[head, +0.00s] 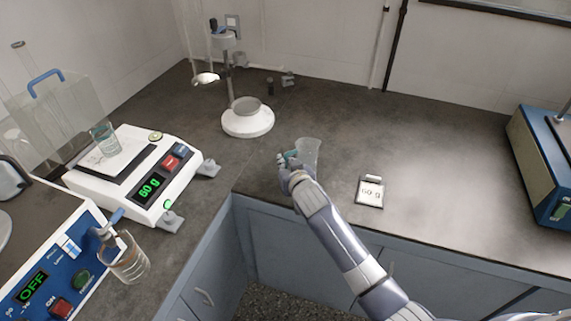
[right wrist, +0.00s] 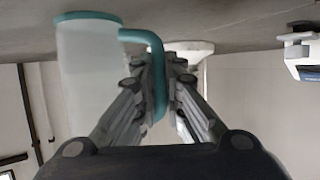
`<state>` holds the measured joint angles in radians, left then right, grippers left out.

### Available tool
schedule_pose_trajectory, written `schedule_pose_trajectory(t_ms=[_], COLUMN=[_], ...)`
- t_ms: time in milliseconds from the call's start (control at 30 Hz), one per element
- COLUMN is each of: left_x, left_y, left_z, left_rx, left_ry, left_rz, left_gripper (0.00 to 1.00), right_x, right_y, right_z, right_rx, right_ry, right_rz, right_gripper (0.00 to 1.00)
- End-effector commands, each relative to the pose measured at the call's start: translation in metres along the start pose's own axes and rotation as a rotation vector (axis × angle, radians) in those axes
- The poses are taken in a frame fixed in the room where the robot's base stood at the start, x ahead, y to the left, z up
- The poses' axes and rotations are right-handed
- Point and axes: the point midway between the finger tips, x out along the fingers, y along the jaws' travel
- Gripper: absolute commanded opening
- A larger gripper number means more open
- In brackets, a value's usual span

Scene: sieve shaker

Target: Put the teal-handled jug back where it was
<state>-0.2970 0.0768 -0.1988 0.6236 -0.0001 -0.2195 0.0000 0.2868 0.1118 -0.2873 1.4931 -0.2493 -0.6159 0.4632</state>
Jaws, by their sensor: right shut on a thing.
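The teal-handled jug (head: 309,150) is a translucent, whitish vessel, upright at the bench or just above it; I cannot tell if it touches. My right gripper (head: 290,160) is on its left side and partly hides the handle. The right wrist view looks upside down. There the jug (right wrist: 88,70) has a teal band at its base end and a teal handle (right wrist: 157,75). The right gripper's fingers (right wrist: 160,72) are shut around that handle. My left gripper is not in view.
A small card reading 60 g (head: 370,192) lies right of the jug. A white round-based stand (head: 248,122) is behind left. A scale (head: 150,190) reading 60 g bears a glass beaker (head: 104,139). A blue-handled jug (head: 125,262) stands front left.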

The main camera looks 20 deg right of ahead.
Motion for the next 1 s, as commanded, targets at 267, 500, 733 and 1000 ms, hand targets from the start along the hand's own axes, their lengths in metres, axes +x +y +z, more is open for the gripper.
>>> schedule_pose_trajectory(t_ms=[267,500,733,1000], left_x=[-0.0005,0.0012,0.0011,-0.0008], left_y=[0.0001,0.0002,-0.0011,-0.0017], left_z=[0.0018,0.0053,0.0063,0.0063], left_rx=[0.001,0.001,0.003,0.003], left_ry=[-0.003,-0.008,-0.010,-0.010], left_rz=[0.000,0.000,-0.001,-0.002], left_gripper=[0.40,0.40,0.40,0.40], right_x=[0.0016,0.0027,0.0026,-0.0033], right_y=[-0.0007,-0.0006,-0.0004,-0.0003], right_z=[0.0027,0.0069,0.0069,0.0045], right_rx=[0.000,0.000,0.000,0.000], right_ry=[0.005,0.002,0.001,0.002], right_rz=[-0.001,-0.001,-0.001,-0.001], right_gripper=[0.00,0.23,0.29,0.29])
